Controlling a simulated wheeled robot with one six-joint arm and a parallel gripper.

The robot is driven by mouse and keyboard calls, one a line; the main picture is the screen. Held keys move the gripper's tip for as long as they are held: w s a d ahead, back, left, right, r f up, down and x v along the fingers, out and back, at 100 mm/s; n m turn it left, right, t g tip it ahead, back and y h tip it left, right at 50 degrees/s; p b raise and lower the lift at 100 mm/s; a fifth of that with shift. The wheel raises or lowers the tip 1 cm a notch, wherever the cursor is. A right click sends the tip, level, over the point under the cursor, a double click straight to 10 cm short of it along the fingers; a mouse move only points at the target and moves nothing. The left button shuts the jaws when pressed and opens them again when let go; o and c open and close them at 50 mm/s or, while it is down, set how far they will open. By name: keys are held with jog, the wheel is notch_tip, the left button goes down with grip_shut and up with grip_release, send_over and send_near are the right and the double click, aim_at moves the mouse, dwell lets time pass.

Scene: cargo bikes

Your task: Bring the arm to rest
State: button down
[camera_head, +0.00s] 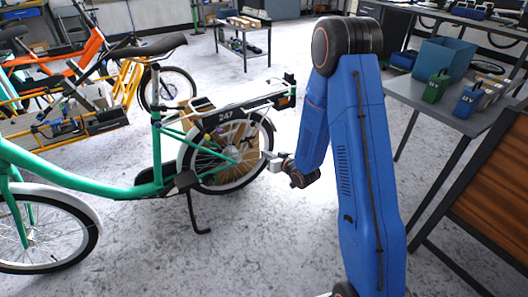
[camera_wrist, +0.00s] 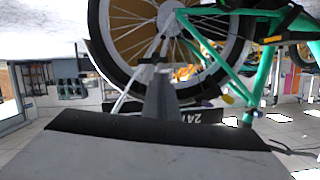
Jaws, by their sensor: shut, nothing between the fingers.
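My blue arm (camera_head: 365,170) reaches forward and then down, with no object in it. My gripper (camera_head: 268,160) is small in the head view, just right of the rear wheel of a green bike (camera_head: 125,190). In the wrist view my gripper (camera_wrist: 160,92) is shut and empty, pointing at the rear wheel (camera_wrist: 115,55). That view is upside down, with the rack's "247" plate (camera_wrist: 205,116) inverted. I cannot tell whether the fingers touch the wheel.
A grey table (camera_head: 440,100) at right holds a blue bin (camera_head: 443,58), a green box (camera_head: 436,87) and a blue box (camera_head: 468,100). A wood-panelled piece (camera_head: 495,185) stands at the right edge. An orange bike (camera_head: 60,62) and a low cart (camera_head: 243,40) stand behind.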

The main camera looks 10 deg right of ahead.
dwell(0.5)
jog(key=s+d+r+m+g+h, duration=0.1)
jog(key=s+d+r+g+h, duration=0.2)
jog(key=s+r, duration=0.6)
jog(key=s+d+r+g+h, duration=0.1)
jog(key=s+d+r+h, duration=0.1)
jog(key=s+d+r, duration=0.65)
jog(key=s+a+r+g, duration=0.1)
jog(key=s+r, duration=0.2)
jog(key=s, duration=0.6)
jog(key=s+a+r+m+g, duration=0.1)
jog(key=s+r+g, duration=0.1)
jog(key=s, duration=0.8)
jog(key=s+a+r+g, duration=0.1)
jog(key=s+r, duration=0.3)
jog(key=s, duration=0.6)
jog(key=shift+s+a+g, duration=0.15)
jog(key=shift+a+g, duration=0.25)
jog(key=shift+a, duration=0.1)
jog(key=c, duration=2.4)
grip_release()
jog(key=shift+r, duration=0.1)
jog(key=shift+c, duration=0.2)
